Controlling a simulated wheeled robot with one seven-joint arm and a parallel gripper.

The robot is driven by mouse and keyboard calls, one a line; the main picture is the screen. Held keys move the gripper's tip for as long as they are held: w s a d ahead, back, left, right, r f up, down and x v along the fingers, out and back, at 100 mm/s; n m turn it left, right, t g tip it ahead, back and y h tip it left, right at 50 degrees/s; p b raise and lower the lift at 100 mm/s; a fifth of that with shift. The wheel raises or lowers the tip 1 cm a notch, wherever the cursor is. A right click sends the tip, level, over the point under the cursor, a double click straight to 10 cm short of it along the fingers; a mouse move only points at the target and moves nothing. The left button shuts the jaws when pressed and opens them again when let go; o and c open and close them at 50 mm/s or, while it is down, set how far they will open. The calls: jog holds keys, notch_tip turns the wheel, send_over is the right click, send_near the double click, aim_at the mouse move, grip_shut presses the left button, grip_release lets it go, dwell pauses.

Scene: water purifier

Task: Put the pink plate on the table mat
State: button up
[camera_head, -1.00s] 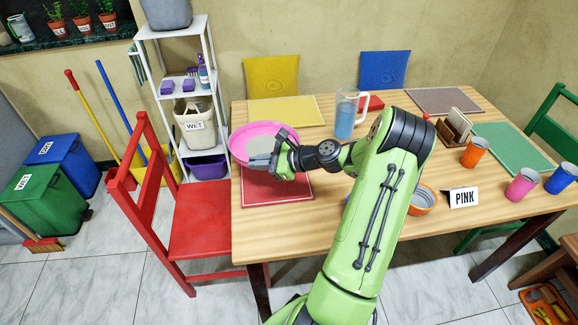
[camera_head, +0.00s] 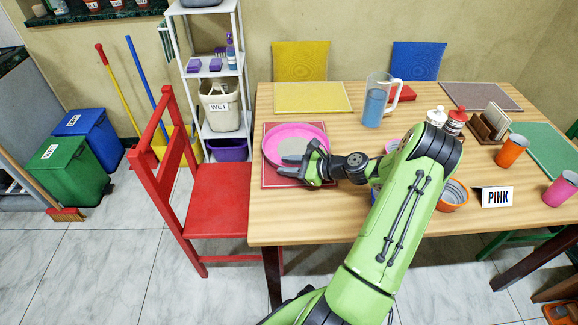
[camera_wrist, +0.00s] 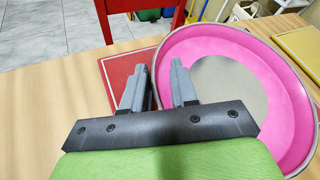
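The pink plate (camera_head: 281,130), with a grey centre, lies flat on the red table mat (camera_head: 270,181) at the table's left end. In the wrist view the plate (camera_wrist: 277,66) fills the right side and a corner of the red mat (camera_wrist: 118,76) shows at its left. My gripper (camera_head: 285,165) is at the plate's near side. In the wrist view its two fingers (camera_wrist: 158,66) are apart, with the plate's rim between them and the right finger over the plate. The fingers seem clear of the rim, and the rim's lowest part is hidden by the gripper body.
A red chair (camera_head: 215,200) stands at the table's left end. A blue-filled pitcher (camera_head: 376,103) stands behind my arm. A PINK sign (camera_head: 494,197), an orange bowl (camera_head: 453,196) and cups, one orange (camera_head: 511,150), are to the right. The yellow mat (camera_head: 312,97) is bare.

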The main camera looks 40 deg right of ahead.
jog(key=p+v, duration=0.3)
jog(key=v, duration=0.9)
jog(key=shift+w+r, duration=0.1)
jog(key=a+r+n+g+h, duration=0.1)
jog(key=a+r+n+g, duration=0.2)
jog(key=a+n, duration=0.3)
jog(key=w+a+r+n+g+h, duration=0.1)
jog(key=a+r+n+g, duration=0.3)
jog(key=a, duration=0.4)
jog(key=a+r+n+g+h, duration=0.1)
jog(key=a+r+n+g, duration=0.15)
jog(key=a+n, duration=0.4)
jog(key=s+a+r+n+t+h, duration=0.1)
jog(key=s+a+r+n, duration=0.1)
jog(key=s+n, duration=0.1)
jog(key=s+a+r+n+h, duration=0.1)
jog(key=s+a+r+n, duration=0.2)
jog(key=s, duration=0.3)
jog(key=s+a+r+n+t, duration=0.1)
jog(key=s+a+r+n, duration=0.2)
jog(key=s+n, duration=0.1)
jog(key=shift+s+a+r+n+t+h, duration=0.15)
jog(key=shift+s+n+t+h, duration=0.25)
jog(key=shift+s, duration=0.35)
